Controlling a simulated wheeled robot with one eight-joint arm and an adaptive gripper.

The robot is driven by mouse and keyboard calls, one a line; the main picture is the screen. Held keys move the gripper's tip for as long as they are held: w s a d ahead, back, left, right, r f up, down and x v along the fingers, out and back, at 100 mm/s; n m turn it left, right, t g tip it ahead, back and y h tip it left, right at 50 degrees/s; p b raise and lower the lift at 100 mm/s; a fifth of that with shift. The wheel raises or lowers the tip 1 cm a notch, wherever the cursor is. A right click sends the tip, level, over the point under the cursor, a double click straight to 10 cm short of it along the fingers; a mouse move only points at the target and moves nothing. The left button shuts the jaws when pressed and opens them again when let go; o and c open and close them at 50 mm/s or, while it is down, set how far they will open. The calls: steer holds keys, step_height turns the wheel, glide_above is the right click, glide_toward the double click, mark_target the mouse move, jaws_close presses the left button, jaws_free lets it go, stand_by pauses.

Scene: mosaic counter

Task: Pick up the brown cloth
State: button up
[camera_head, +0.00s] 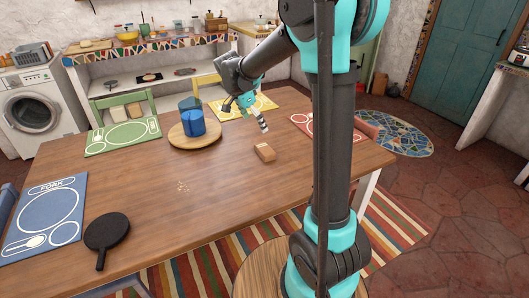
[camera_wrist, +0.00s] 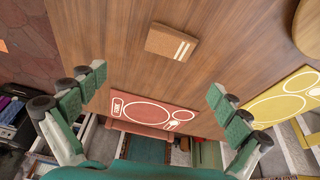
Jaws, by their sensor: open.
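The brown cloth (camera_head: 265,152) is a small folded block with pale stripes at one end. It lies on the wooden table (camera_head: 150,215), right of the middle. In the wrist view the cloth (camera_wrist: 171,42) is at the top centre, beyond my fingertips. My gripper (camera_head: 254,113) hangs above the far part of the table, up and slightly left of the cloth in the head view. In the wrist view my gripper (camera_wrist: 155,85) has its two fingers wide apart with nothing between them. The gripper and the cloth are apart.
A round wooden board (camera_head: 190,138) with blue containers (camera_head: 191,122) stands left of the gripper. Red (camera_head: 318,127), yellow (camera_head: 240,108), green (camera_head: 122,137) and blue (camera_head: 45,218) placemats lie along the table edges. A black paddle-shaped item (camera_head: 107,233) lies front left. Table around the cloth is clear.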

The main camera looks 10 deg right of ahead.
steer(key=w+a+m, duration=0.1)
steer(key=w+a, duration=0.1)
glide_toward(265, 148)
steer(key=x, duration=0.9)
steer(key=shift+w+f, duration=0.15)
steer(key=shift+f, duration=0.2)
steer(key=shift+h, duration=0.3)
steer(key=c, duration=0.9)
steer(key=shift+r, duration=0.15)
step_height(265, 148, up, 20)
